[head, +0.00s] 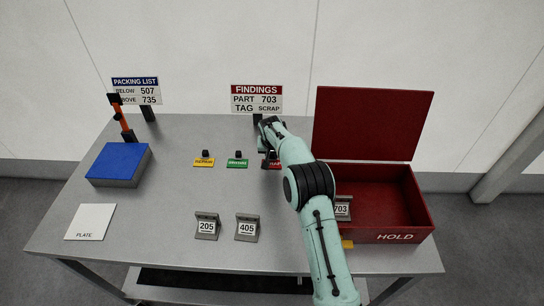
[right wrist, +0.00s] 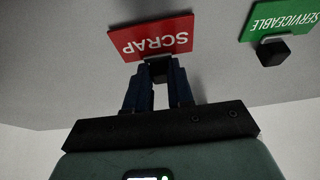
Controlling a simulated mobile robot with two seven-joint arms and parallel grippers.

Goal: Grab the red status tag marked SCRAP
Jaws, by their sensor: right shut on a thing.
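The red SCRAP tag (head: 275,166) lies on the grey table, at the right end of a row of tags, partly hidden by my right arm in the head view. In the right wrist view the tag (right wrist: 150,37) shows its white lettering upside down. My right gripper (right wrist: 160,76) is shut on the tag's small black grip block, with one dark blue finger on each side. In the head view this gripper (head: 267,148) is mostly covered by its own wrist. My left gripper is not in view.
A green SERVICEABLE tag (head: 237,163) and yellow tag (head: 204,162) lie left. An open red HOLD box (head: 398,237) holds part 703 (head: 341,208). Parts 205 (head: 207,226) and 405 (head: 247,228) stand in front. The FINDINGS sign (head: 257,99) stands behind.

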